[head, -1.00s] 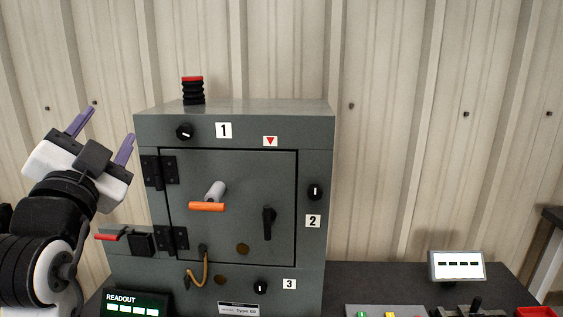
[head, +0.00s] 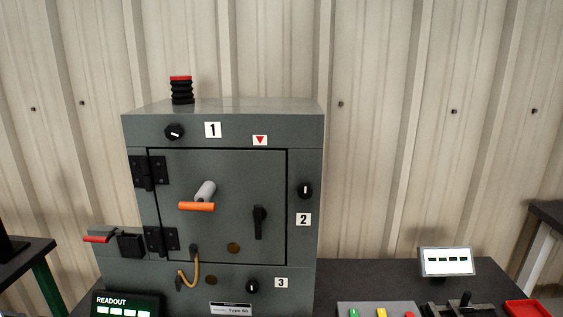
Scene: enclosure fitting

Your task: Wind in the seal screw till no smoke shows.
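The grey enclosure (head: 220,130) stands on the dark bench with its door (head: 222,170) shut. Three black knobs sit on its front frame: one by label 1 (head: 174,131), one by label 2 (head: 305,189) and one by label 3 (head: 252,286). The door bears a grey stub with an orange crossbar (head: 197,206) and a black lever handle (head: 259,222). I cannot tell which of these is the seal screw, as none is marked so. I see no smoke around the enclosure. My gripper is not in view.
A black ribbed stack with a red top (head: 182,90) stands on the enclosure. A red-tipped lever (head: 97,238) juts out at left. A readout (head: 128,304), a white display (head: 447,262), a button panel (head: 376,310) and a red tray (head: 527,308) are on the bench.

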